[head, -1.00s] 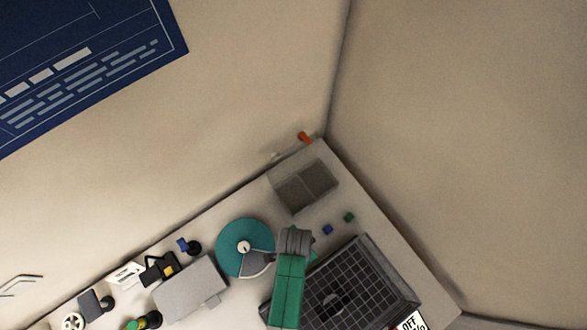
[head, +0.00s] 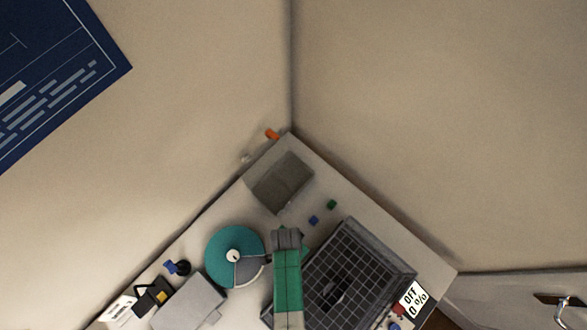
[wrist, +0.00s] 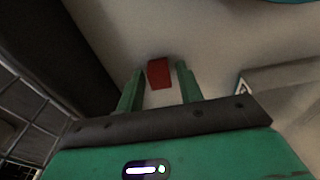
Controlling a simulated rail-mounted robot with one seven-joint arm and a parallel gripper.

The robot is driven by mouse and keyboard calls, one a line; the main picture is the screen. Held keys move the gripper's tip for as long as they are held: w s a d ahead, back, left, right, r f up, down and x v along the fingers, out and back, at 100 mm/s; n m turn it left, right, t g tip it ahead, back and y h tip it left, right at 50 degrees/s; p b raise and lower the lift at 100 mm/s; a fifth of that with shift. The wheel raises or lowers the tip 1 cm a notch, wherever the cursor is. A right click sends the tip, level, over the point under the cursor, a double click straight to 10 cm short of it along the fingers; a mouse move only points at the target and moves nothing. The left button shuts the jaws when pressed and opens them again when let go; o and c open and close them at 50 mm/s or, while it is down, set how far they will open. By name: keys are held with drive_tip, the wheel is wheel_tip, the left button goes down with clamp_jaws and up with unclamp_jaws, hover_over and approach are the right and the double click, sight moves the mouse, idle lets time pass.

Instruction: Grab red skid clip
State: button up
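The red skid clip (wrist: 159,73) is a small red block on the pale bench top, upper middle of the wrist view. My gripper (wrist: 160,84) is open, with one green finger on each side of the clip and visible gaps on both sides. The clip lies between the fingertips or just beyond them; I cannot tell the height gap. In the head view my green arm (head: 288,285) reaches over the bench between the teal disc and the grid tray, and the clip is not seen there.
The teal disc (head: 225,246) lies left of my arm and the dark grid tray (head: 402,274) right of it. Small blue (head: 313,220) and green (head: 332,204) blocks and a grey bin (head: 258,190) stand toward the corner. A dark wall (wrist: 62,50) is close left in the wrist view.

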clamp_jaws()
